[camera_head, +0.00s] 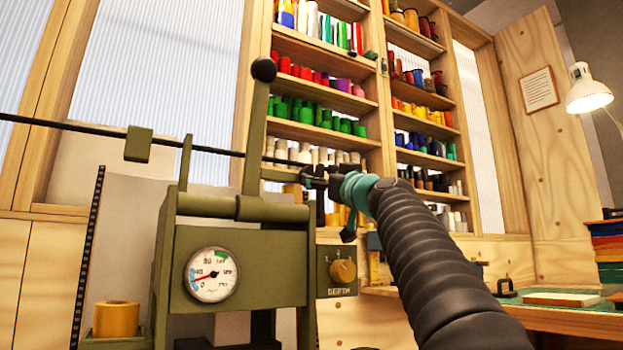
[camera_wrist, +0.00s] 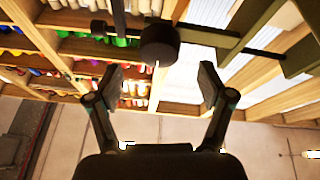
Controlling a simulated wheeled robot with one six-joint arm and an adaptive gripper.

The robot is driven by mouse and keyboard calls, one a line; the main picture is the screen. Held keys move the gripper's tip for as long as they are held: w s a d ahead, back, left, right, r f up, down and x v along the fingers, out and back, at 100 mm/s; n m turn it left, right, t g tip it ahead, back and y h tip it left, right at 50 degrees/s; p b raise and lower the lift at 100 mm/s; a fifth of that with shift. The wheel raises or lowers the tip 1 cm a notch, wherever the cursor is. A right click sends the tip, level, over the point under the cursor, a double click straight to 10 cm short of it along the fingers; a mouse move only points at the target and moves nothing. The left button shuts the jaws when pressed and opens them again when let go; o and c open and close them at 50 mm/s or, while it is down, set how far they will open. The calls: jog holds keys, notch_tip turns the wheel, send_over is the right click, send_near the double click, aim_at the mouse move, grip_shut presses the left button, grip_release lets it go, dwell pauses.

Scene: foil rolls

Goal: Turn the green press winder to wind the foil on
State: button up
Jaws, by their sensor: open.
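The olive-green press (camera_head: 240,250) stands left of centre in the head view, with a round gauge on its front. A short olive bar (camera_head: 282,174) reaches right from its top toward my gripper (camera_head: 312,180); this may be the winder, but its end is hidden by my fingers. In the wrist view my gripper (camera_wrist: 160,80) is open, fingers spread and empty. A black round knob (camera_wrist: 159,43) on an olive bar (camera_wrist: 208,37) shows just beyond the fingertips, roughly centred between them. I cannot tell the exact gap. A gold foil roll (camera_head: 117,318) sits at the press's left.
A tall lever with a black ball (camera_head: 263,70) rises from the press, left of my gripper. A thin dark rod (camera_head: 90,127) crosses behind it. A box with a yellow knob (camera_head: 343,270) is below my gripper. Shelves of foil rolls (camera_head: 318,82) stand behind.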

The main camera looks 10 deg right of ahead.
aim_at(314, 174)
jog(key=p+x, duration=0.2)
jog(key=x, duration=0.1)
jog(key=p+x, duration=0.1)
jog(key=x, duration=0.1)
jog(key=shift+r+p, duration=0.3)
jog(key=shift+w+a+p, duration=0.15)
jog(key=shift+w+p, duration=0.15)
jog(key=shift+w, duration=0.25)
jog(key=c, duration=1.2)
